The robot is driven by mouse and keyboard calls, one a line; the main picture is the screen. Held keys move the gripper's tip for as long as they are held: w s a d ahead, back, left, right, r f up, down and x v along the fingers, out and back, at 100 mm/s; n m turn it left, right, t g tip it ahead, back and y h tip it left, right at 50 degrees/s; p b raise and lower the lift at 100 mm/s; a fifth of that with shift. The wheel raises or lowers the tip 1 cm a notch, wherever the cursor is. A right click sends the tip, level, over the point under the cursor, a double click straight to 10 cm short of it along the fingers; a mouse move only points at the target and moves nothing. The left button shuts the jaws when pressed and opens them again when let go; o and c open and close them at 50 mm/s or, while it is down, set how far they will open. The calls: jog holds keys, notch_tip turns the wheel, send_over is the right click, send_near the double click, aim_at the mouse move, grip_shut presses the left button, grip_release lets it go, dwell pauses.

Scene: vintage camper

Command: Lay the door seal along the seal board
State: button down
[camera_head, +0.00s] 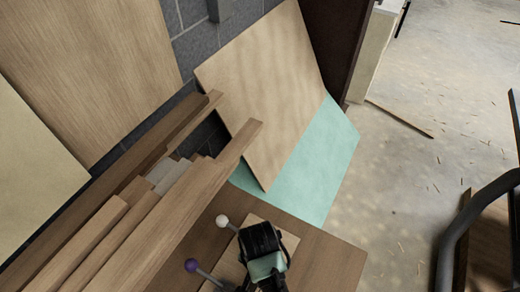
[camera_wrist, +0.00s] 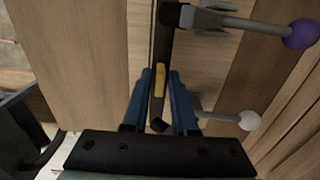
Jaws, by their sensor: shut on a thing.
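The seal board (camera_head: 240,242) is a small light wooden board on a brown table, and it seems to show as the pale panel (camera_wrist: 205,72) in the wrist view. A thin dark strip, apparently the door seal (camera_wrist: 159,45), runs along it, with a black end near a grey lever. A yellow piece (camera_wrist: 160,80) sits on the strip between my fingertips. My gripper (camera_wrist: 160,85), with blue fingers, is shut on the seal there. In the head view my gripper (camera_head: 265,265) is over the board and hides much of it and the seal.
Two levers, with a white knob (camera_head: 222,221) and a purple knob (camera_head: 190,265), stick out left of the gripper. Several timber planks (camera_head: 150,225) lie at left. A leaning wood sheet (camera_head: 265,85) and a mint panel (camera_head: 325,165) stand behind. Brown table (camera_head: 320,262) is bare at right.

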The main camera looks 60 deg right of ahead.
jog(key=shift+f+p, duration=0.3)
jog(key=shift+f, duration=1.4)
jog(key=shift+f, duration=0.2)
jog(key=c, duration=0.7)
grip_release()
jog(key=shift+r, duration=0.15)
notch_tip(320, 180, up, 12)
jog(key=shift+r+b, duration=0.1)
jog(key=shift+b, duration=0.25)
